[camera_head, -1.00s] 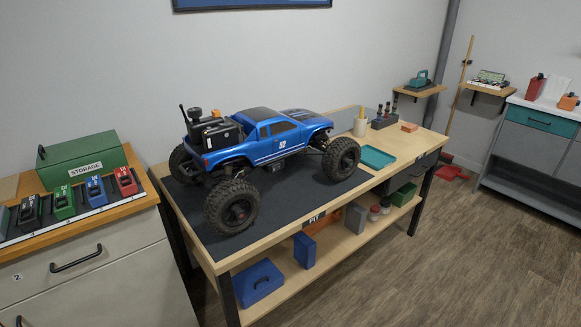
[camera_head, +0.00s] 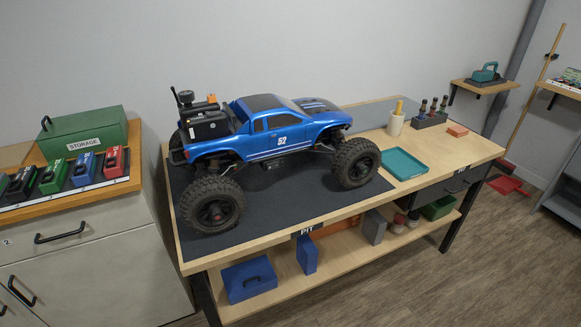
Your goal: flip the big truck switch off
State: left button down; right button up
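A big blue truck (camera_head: 265,133) with the number 52 on its door stands on the dark mat of the workbench, nose to the right. Neither of my grippers shows in the head view.
At left, a cabinet (camera_head: 75,235) bears a green storage box (camera_head: 85,138) and several coloured packs on a strip. Floor is clear at front right.

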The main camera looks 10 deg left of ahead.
aim_at(275, 165)
jog(key=i+l, duration=0.2)
jog(key=l, duration=0.2)
jog(key=i+l+u, duration=0.1)
jog(key=i+l, duration=0.15)
jog(key=l, duration=0.15)
jog(key=i+l, duration=0.2)
jog(key=l, duration=0.2)
jog(key=u, duration=0.05)
